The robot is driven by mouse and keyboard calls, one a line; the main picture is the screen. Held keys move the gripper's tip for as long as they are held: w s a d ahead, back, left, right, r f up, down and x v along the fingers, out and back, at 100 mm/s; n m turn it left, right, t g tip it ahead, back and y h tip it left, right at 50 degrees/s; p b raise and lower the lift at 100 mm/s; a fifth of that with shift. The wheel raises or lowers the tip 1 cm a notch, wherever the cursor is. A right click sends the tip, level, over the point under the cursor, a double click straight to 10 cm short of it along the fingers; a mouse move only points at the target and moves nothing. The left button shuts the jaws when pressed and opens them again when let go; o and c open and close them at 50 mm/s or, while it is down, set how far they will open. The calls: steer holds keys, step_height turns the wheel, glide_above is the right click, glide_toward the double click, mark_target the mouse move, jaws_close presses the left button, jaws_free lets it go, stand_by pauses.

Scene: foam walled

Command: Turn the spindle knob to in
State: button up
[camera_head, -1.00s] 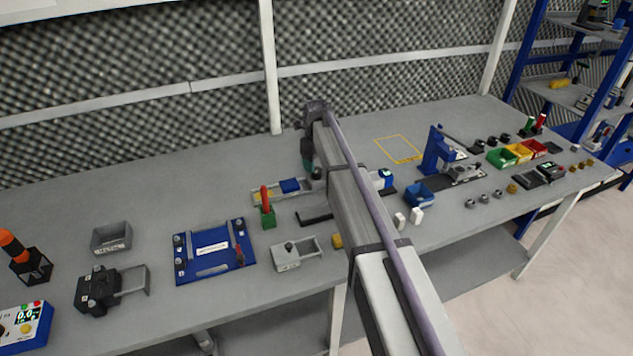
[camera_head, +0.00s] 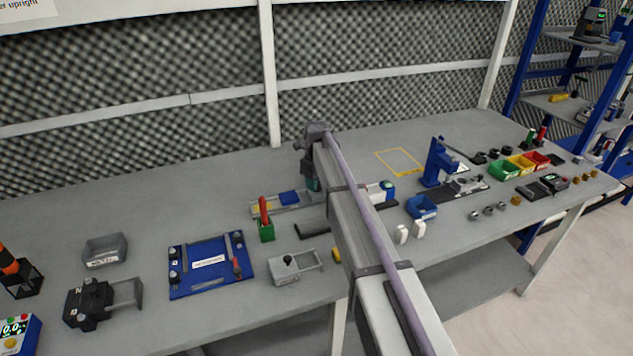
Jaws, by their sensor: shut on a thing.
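My arm reaches over the bench, with its wrist above the bench middle. A small teal part of my gripper (camera_head: 312,184) shows beside the forearm; its fingertips are hidden, so I cannot see what lies between them. A bench unit with a white and blue body and a small lit display (camera_head: 383,190) sits just right of the arm on a dark base. The forearm covers its left side. A black bar (camera_head: 312,228) shows on the arm's other side; I cannot tell whether they are one piece. I cannot make out the spindle knob.
Left of the arm are a red-handled tool in a green holder (camera_head: 266,228), a grey fixture (camera_head: 291,268) and a blue plate (camera_head: 209,284). To the right are a blue bin (camera_head: 422,208), white blocks (camera_head: 411,232) and a blue press (camera_head: 438,163). The yellow-outlined area (camera_head: 398,162) is clear.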

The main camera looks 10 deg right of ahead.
steer(key=shift+n, duration=0.3)
